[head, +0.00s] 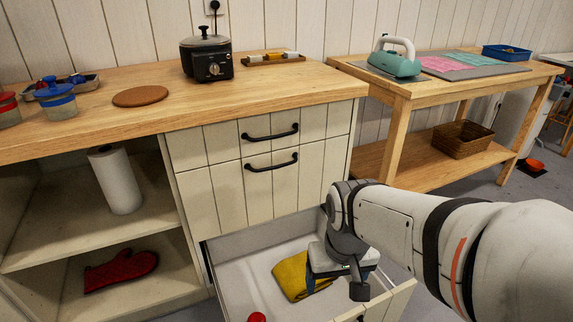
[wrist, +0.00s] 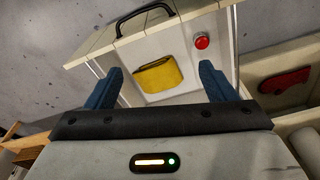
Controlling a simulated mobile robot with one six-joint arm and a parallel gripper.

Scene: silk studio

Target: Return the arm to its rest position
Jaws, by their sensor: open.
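My gripper (wrist: 161,90) is open and empty in the wrist view, its two blue fingers apart. In the head view my arm reaches in from the right, and its end hangs over an open bottom drawer (head: 235,245). The fingertips are hidden there. A folded yellow cloth (head: 289,277) lies in the drawer, partly behind my gripper. The cloth also shows in the wrist view (wrist: 158,75), beyond and between the fingers, apart from them. A red round thing (head: 257,317) is in the drawer, also seen in the wrist view (wrist: 201,41).
The open drawer juts out from the white cabinet below two shut drawers (head: 270,150). The wooden counter (head: 160,110) holds a black cooker (head: 206,57). A wooden table (head: 420,100) with a teal iron (head: 395,62) stands right. Open shelves hold a paper roll (head: 116,180) and red mitt (head: 121,268).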

